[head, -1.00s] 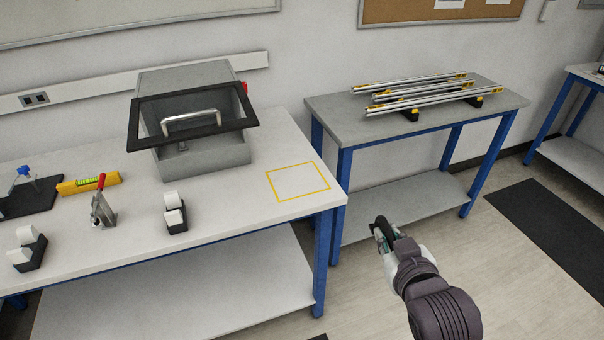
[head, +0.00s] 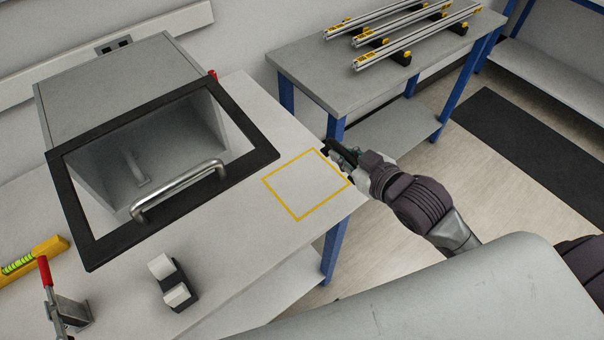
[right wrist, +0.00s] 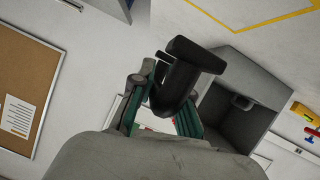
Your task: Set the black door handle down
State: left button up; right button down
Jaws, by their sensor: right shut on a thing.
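The black door handle (right wrist: 180,78) is held between the fingers of my right gripper (right wrist: 160,108) in the right wrist view. In the head view my right gripper (head: 345,158) is at the right edge of the white workbench, by the corner of a yellow outlined square (head: 297,217). The handle shows there only as a small dark shape at the fingertips. The square is empty. I cannot tell how high the handle is above the bench. My left gripper is not in view.
A grey box with a black-framed, open glass lid (head: 262,160) stands left of the square. A grey table (head: 320,82) with metal profiles (head: 420,37) stands behind.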

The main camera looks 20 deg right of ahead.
jog(key=shift+f+y, duration=0.25)
jog(key=shift+y, duration=0.05)
jog(key=w+a+f, duration=0.1)
jog(key=a+f, duration=0.1)
jog(key=a, duration=0.1)
jog(key=w+a+f+p, duration=0.1)
jog(key=w+a+f, duration=0.1)
jog(key=a, duration=0.1)
jog(key=w+a+f+p, duration=0.1)
jog(key=a+f, duration=0.1)
jog(key=a, duration=0.1)
jog(key=shift+w+a+f, duration=0.2)
jog(key=shift+w+a, duration=0.1)
jog(key=shift+w, duration=0.1)
jog(key=shift+a+f, duration=0.1)
jog(key=shift+f, duration=0.05)
notch_tip(320, 180, down, 4)
jog(key=shift+r+p, duration=0.1)
jog(key=shift+p, duration=0.35)
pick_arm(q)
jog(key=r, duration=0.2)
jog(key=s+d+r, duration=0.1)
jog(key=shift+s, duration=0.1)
